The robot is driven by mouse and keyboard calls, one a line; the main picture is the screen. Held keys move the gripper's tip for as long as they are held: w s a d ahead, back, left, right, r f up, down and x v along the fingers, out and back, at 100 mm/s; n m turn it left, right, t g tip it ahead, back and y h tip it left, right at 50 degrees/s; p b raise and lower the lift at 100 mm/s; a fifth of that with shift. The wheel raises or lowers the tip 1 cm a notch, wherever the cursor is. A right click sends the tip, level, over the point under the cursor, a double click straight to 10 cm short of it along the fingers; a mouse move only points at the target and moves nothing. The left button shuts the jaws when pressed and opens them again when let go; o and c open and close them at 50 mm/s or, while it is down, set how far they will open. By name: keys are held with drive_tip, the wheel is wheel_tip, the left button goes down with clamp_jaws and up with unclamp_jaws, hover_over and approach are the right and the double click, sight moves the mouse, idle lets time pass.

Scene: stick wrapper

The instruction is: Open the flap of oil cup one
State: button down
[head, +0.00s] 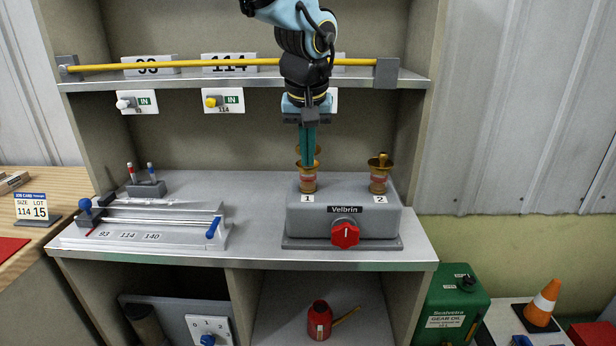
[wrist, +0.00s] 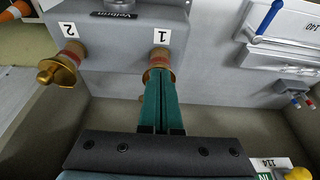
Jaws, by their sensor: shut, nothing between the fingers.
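Oil cup one (head: 308,183) is a brass cup with a red band, above the label 1 on the grey Velbrin box (head: 330,221). It also shows in the wrist view (wrist: 159,57). My gripper (head: 308,163) points down at its mouth, with the green fingers shut and empty. In the wrist view the fingertips (wrist: 160,72) overlap the cup's rim; I cannot tell whether they touch it. A rounded brass piece (head: 317,150) shows behind the fingers above the rim. It looks like the flap standing raised, but the fingers hide most of it.
Oil cup two (head: 380,178) stands to the right with its brass lid down. A red knob (head: 345,235) is on the box front. A shelf with a yellow rod (head: 220,63) crosses behind my arm. A measuring jig (head: 150,222) lies left on the bench.

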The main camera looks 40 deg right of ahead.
drive_tip(key=shift+w+d, duration=0.4)
drive_tip(key=shift+w, duration=0.1)
drive_tip(key=shift+w+d, duration=0.4)
drive_tip(key=shift+w, duration=0.1)
drive_tip(key=shift+w+d+f, duration=0.2)
drive_tip(key=shift+w+f, duration=0.05)
drive_tip(key=shift+w, duration=0.15)
drive_tip(key=shift+a, duration=0.1)
idle(0.3)
drive_tip(key=shift+s+a+f, duration=0.1)
drive_tip(key=shift+s+a, duration=0.35)
drive_tip(key=shift+s, duration=0.25)
drive_tip(key=shift+s+a+r+b, duration=0.15)
drive_tip(key=shift+s+a+b, duration=0.2)
drive_tip(key=shift+s+a, duration=0.3)
drive_tip(key=shift+s+a+r+b, duration=0.15)
drive_tip(key=shift+s+a+b, duration=0.25)
drive_tip(key=shift+s, duration=0.45)
